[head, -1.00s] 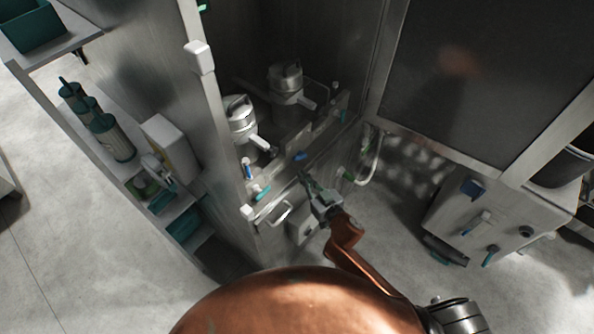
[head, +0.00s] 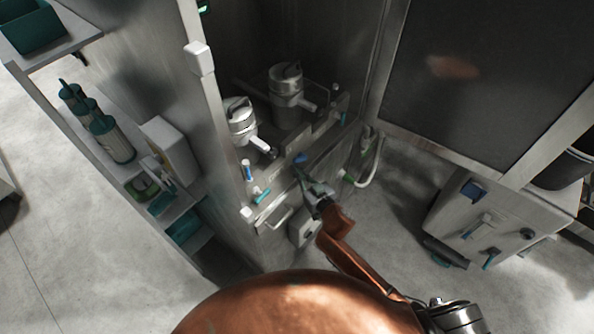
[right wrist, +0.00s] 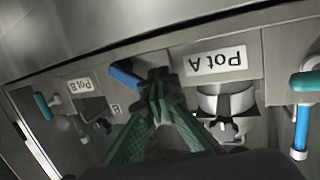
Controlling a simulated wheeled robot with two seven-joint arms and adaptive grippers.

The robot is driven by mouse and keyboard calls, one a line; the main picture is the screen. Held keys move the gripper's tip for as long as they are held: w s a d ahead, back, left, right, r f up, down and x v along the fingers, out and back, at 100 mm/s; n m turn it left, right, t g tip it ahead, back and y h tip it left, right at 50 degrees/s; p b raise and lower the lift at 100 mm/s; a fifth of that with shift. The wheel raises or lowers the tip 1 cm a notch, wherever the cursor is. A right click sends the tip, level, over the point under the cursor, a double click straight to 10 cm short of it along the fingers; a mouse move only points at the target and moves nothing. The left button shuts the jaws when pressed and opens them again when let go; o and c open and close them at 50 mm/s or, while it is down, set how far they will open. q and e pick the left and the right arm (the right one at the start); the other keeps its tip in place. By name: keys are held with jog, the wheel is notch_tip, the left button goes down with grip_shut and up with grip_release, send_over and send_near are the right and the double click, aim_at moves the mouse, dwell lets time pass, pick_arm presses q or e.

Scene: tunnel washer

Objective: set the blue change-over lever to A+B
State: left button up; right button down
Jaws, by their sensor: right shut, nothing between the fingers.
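The blue change-over lever (head: 300,158) is on the front panel of the metal recess, between the two pots. In the right wrist view the lever (right wrist: 125,76) slants just left of my fingertips, between the "Pot B" label (right wrist: 80,85) and the "Pot A" label (right wrist: 215,61); its inner end is hidden behind the fingers. My right gripper (head: 303,176) is shut and empty, close in front of the lever. In the wrist view its green fingers (right wrist: 157,88) are together beside the lever; I cannot tell if they touch it. My left gripper is not in view.
Two steel pots (head: 240,119) (head: 287,90) stand behind the panel. A teal-handled valve (head: 262,196) and a bar handle (head: 279,219) are to the left. A white hose (head: 375,165) hangs at the right. An open door (head: 470,80) and a grey cabinet (head: 490,222) stand further right.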

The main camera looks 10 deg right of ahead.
jog(key=shift+w+d+r+p, duration=0.25)
jog(key=shift+d+r+p, duration=0.1)
jog(key=shift+r+p, duration=0.25)
jog(key=shift+w+d+r+p, duration=0.25)
jog(key=shift+d+r+p, duration=0.1)
jog(key=shift+r+p, duration=0.2)
jog(key=shift+w+d+r+p, duration=0.7)
jog(key=shift+d+r+p, duration=0.15)
jog(key=shift+d, duration=0.1)
dwell(1.1)
dwell(0.3)
jog(key=shift+s+a+r+p, duration=0.15)
jog(key=shift+s+a+p, duration=0.1)
jog(key=shift+a+p, duration=0.1)
jog(key=p+v, duration=0.5)
jog(key=v, duration=0.5)
dwell(0.5)
